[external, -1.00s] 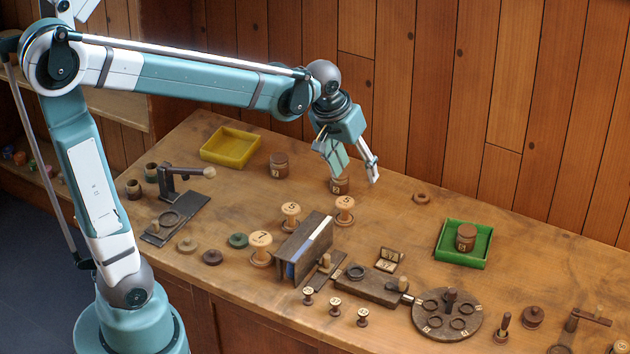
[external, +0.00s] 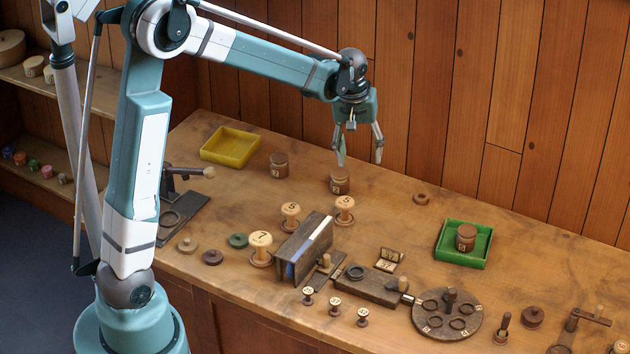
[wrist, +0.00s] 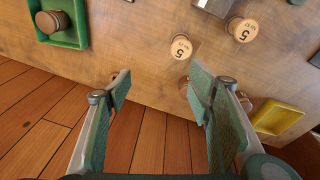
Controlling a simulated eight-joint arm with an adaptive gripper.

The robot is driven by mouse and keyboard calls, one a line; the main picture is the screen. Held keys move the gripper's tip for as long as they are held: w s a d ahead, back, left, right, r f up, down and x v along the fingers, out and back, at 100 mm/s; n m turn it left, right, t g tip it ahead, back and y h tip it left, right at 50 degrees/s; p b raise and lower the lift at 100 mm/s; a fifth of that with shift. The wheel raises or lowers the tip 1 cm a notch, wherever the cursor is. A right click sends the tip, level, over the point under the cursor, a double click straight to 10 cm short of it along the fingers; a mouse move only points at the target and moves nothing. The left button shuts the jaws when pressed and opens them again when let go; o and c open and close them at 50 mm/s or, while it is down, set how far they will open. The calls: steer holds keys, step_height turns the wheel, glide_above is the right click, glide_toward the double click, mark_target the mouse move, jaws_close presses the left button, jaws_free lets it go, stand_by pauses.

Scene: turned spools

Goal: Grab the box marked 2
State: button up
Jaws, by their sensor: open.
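Three lidded brown round boxes with small pale labels show in the external view. One box (external: 278,167) stands near the yellow tray; its label looks like a 2, but is too small to be sure. A second box (external: 340,183) stands near the back edge, its label not clearly readable. The third box (external: 466,238) is in the green tray, also seen in the wrist view (wrist: 50,20), its label unclear. My gripper (external: 361,161) is open and empty, pointing down above the back edge, just above and right of the second box. In the wrist view my open fingers (wrist: 160,85) have nothing between them.
A yellow tray (external: 246,150) lies back left, a green tray (external: 484,262) right. Numbered pale spools (external: 345,207), a dark upright holder (external: 303,247) and a round rack (external: 430,326) crowd the front. The wooden wall is close behind.

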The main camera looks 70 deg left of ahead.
mark_target(340, 173)
steer(key=a+f+n, duration=0.1)
steer(key=a+f, duration=0.3)
steer(key=a, duration=0.1)
steer(key=a+f+n+g, duration=0.1)
steer(key=a+f+n, duration=0.1)
steer(key=a+f, duration=0.3)
steer(key=a+f+n, duration=0.1)
steer(key=a+f, duration=0.4)
steer(key=a, duration=0.1)
steer(key=shift+a+f+g+h, duration=0.2)
steer(key=shift+a+g+h, duration=0.1)
steer(key=shift+h, duration=0.1)
steer(key=shift+f, duration=1.3)
steer(key=shift+a+f, duration=0.2)
steer(key=shift+f, duration=2.4)
steer(key=c, duration=1)
